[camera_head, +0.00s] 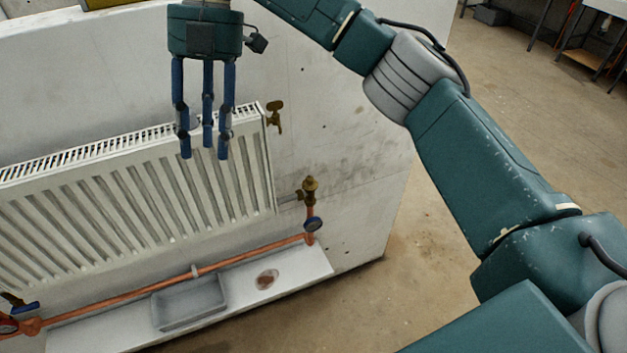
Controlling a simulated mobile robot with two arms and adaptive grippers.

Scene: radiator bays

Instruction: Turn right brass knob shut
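A brass knob (310,185) tops the valve at the radiator's lower right corner, where the copper pipe rises. A second brass fitting, key-shaped (274,113), sticks out at the radiator's upper right corner. I cannot tell from this view how far either is turned. My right gripper (204,152) hangs fingers down in front of the upper right part of the white radiator (140,190). Its blue fingers are spread apart and hold nothing. It is left of both brass pieces and touches neither. My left gripper is out of view.
A grey tray (188,302) and a reddish-brown spot (267,279) are on the white ledge. A blue-handled valve (24,307) is at lower left.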

